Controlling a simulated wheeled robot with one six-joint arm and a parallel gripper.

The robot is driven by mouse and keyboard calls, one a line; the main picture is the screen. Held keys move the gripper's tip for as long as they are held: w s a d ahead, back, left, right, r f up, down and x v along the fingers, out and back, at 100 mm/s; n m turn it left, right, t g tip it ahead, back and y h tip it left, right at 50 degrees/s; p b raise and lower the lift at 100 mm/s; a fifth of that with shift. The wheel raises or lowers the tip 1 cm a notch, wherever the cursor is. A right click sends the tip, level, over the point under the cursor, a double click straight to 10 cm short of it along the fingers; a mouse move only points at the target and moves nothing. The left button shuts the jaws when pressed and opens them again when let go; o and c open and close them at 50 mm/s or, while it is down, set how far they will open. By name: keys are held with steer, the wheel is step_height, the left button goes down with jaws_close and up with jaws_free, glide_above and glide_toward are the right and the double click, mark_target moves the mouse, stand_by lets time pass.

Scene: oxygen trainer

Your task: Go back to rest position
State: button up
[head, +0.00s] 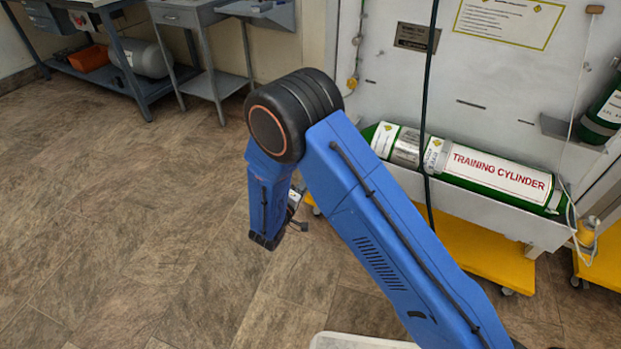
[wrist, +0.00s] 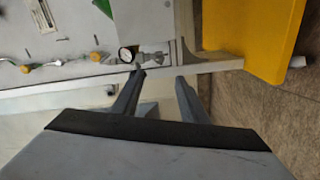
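My gripper (wrist: 160,77) shows in the wrist view with its two fingers apart and nothing between them. In the head view, my blue arm bends at a black joint and its forearm hangs down over the floor. Only a small part of the gripper shows there, behind the forearm. In the wrist view, a round gauge (wrist: 126,54) on the trainer panel lies just beyond the left fingertip. I cannot tell how far apart they are.
The trainer panel (head: 400,75) stands at the right, with a green training cylinder (head: 497,172) lying in its tray and a yellow base (head: 485,250) below. A workbench (head: 130,55) and a grey side table (head: 200,15) stand at the back left. The floor (head: 110,200) at left is clear.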

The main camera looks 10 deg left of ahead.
stand_by(0.3)
steer(key=s+d+r+m+g+h, duration=0.1)
steer(key=d+r+m+g+h, duration=0.15)
steer(key=d+r, duration=0.5)
steer(key=d+r+m+g+h, duration=0.2)
steer(key=d+r+g, duration=0.15)
steer(key=d, duration=0.65)
steer(key=s+d+r+m+g+h, duration=0.1)
steer(key=d+r+m+g+h, duration=0.15)
steer(key=d+r, duration=0.45)
steer(key=s+d+r+m+g+y, duration=0.1)
steer(key=s+d+r+g+y, duration=0.25)
steer(key=s+d, duration=0.55)
steer(key=s+d+r+m+g+y, duration=0.2)
steer(key=s+d+r+g+y, duration=0.15)
steer(key=s+d, duration=0.6)
steer(key=s+r+t+y, duration=0.1)
steer(key=s+r+y, duration=0.1)
steer(key=s, duration=0.5)
steer(key=s+a+r+t+y, duration=0.1)
steer(key=s+r+t+y, duration=0.1)
steer(key=s+y, duration=0.2)
steer(key=s, duration=0.3)
steer(key=shift+s+a+m, duration=0.15)
steer(key=shift+s+m, duration=0.1)
steer(key=shift+m, duration=0.15)
steer(key=shift+r, duration=0.1)
